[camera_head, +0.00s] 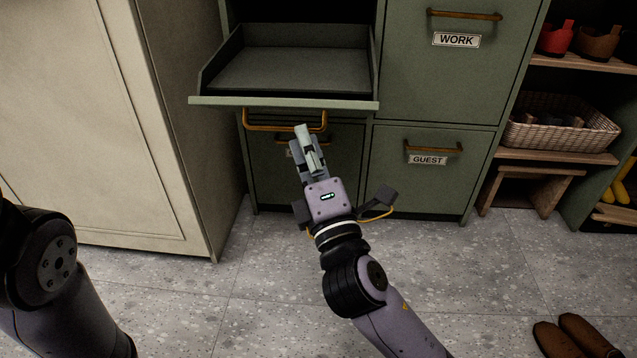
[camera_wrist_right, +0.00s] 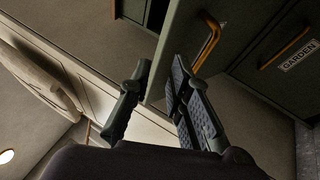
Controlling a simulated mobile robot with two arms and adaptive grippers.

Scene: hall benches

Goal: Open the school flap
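The green cabinet has one flap swung out at the upper left, and this open flap (camera_head: 290,101) lies about level, its dark inner side facing up. Its brass handle (camera_head: 250,123) hangs below the front edge; no name label shows on it, so I cannot read whether it is the school one. My right gripper (camera_head: 305,130) is just below the flap edge, beside the handle. My left gripper is out of view.
Shut flaps labelled WORK (camera_head: 457,40), GUEST (camera_head: 428,160) and GARDEN (camera_wrist_right: 298,57) are around it. A cream cupboard (camera_head: 90,120) stands at left. A shoe rack with a wicker basket (camera_head: 560,125) is at right. Brown shoes (camera_head: 575,338) lie on the floor.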

